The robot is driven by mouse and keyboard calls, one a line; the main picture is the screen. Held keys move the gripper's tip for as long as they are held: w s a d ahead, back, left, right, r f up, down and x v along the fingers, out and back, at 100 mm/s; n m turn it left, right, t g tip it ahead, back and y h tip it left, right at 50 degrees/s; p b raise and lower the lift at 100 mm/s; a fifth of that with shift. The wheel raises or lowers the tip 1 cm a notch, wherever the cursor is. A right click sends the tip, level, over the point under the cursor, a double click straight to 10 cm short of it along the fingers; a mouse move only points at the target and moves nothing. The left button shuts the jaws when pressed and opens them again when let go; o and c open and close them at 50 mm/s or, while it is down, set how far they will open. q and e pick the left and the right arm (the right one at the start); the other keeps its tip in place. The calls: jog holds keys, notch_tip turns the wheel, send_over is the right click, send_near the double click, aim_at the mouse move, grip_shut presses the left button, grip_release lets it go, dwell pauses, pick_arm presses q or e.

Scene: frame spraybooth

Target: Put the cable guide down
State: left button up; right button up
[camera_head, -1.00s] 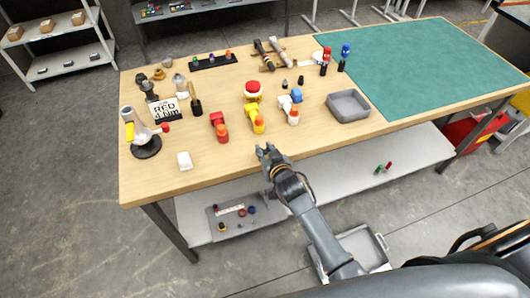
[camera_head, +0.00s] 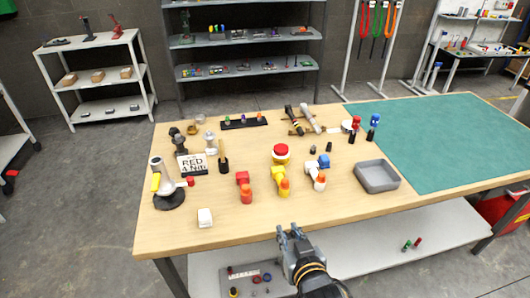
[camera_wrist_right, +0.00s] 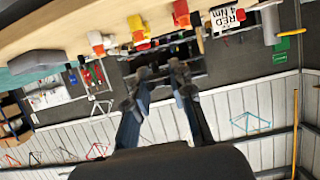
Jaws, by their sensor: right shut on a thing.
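My right gripper (camera_head: 290,232) is at the front edge of the wooden workbench (camera_head: 240,215), below and in front of the red and yellow-orange items. In the wrist view its two dark fingers (camera_wrist_right: 158,72) point up the picture and stand some way apart. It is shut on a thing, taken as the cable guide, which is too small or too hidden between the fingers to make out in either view. My left gripper is not in view.
On the bench, red (camera_head: 244,187), yellow (camera_head: 282,178) and white-orange (camera_head: 318,175) items stand in a row. A grey tray (camera_head: 377,177) is to the right, beside a green mat (camera_head: 430,140). A white block (camera_head: 205,217) lies front left. Bare wood lies between.

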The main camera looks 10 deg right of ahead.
jog(key=d+r+b, duration=0.2)
jog(key=d+r, duration=0.4)
jog(key=r, duration=0.1)
jog(key=a+f+p, duration=0.1)
jog(key=a+f, duration=0.2)
jog(key=a+f+p, duration=0.1)
jog(key=a+f, duration=0.2)
jog(key=f, duration=0.1)
jog(key=shift+s+a, duration=0.1)
